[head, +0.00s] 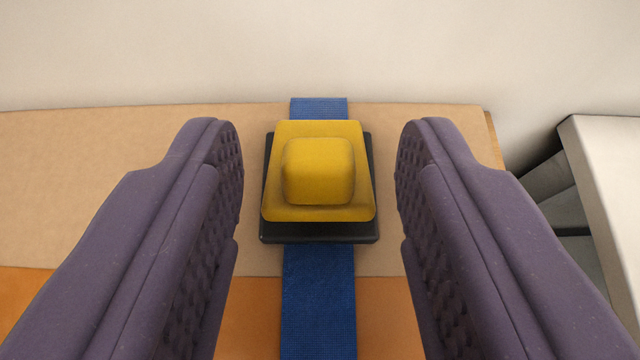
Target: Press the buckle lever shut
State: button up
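The buckle has a yellow lever (318,212) with a raised block on top, over a black base (300,238). The lever covers most of the base; whether it lies fully flat cannot be told from this angle. A blue strap (318,305) runs under the buckle, toward me and away from me. My gripper (318,165) is open, with one purple padded finger on each side of the buckle. Gaps show between both fingers and the buckle, and nothing is held between them.
The strap lies on a tan surface (90,185) with an orange-brown band (255,305) nearer me. A pale wall (250,50) stands close behind. A white box-like thing (610,170) with dark parts stands at the right, beyond the tan surface's edge.

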jog(key=shift+s, duration=0.1)
jog(key=p+v, duration=0.1)
jog(key=v, duration=0.6)
jog(key=shift+s+r, duration=0.2)
jog(key=shift+s, duration=0.05)
